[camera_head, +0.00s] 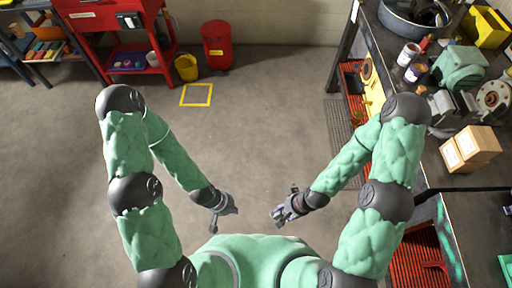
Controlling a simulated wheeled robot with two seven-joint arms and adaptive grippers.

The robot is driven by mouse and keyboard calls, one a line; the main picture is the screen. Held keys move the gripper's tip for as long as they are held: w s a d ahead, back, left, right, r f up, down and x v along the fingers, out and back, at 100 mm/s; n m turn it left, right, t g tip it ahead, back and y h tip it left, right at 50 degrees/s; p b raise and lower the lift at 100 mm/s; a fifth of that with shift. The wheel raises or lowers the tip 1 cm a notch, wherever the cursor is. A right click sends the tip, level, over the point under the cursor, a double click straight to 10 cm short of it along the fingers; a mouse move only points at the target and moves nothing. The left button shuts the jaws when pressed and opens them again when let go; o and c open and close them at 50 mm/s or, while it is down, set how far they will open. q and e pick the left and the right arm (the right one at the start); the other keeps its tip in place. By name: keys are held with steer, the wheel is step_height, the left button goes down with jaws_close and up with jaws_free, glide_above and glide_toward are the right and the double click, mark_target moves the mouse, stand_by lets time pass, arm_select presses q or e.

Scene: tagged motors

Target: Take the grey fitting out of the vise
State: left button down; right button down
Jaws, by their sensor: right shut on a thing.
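A green vise-like body (460,65) with grey metal parts stands on the workbench at the upper right. My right gripper (281,213) is in front of my body, well away from the bench and the vise. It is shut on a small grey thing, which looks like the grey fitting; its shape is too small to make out. My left gripper (224,217) is to the left of it, low over the floor area. Its fingers look spread and empty. The two grippers are apart.
A grey round flange (493,95) and a cardboard box (470,148) are on the workbench (440,170) near the vise. A red bin (216,45), a yellow bucket (187,67) and a red tool cart (90,45) stand at the back. The middle floor is clear.

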mark_target(283, 216)
step_height(283, 216, down, 6)
steer(key=b, duration=0.5)
steer(key=shift+s, duration=0.1)
steer(key=shift+r, duration=0.1)
steer(key=w+a+r+n+t+h+b, duration=0.1)
steer(key=w+a+r+t+h+b, duration=0.1)
steer(key=w+a+t, duration=0.3)
steer(key=w+a+r+n+t+h+b, duration=0.1)
steer(key=w+a+r+t+b, duration=0.2)
steer(key=w, duration=1)
steer(key=a+t, duration=0.2)
steer(key=a, duration=0.1)
steer(key=shift+r+n+t+h+b, duration=0.3)
steer(key=shift+r+t+h+b, duration=0.05)
steer(key=shift+r+t+h, duration=0.05)
steer(key=shift+w, duration=0.15)
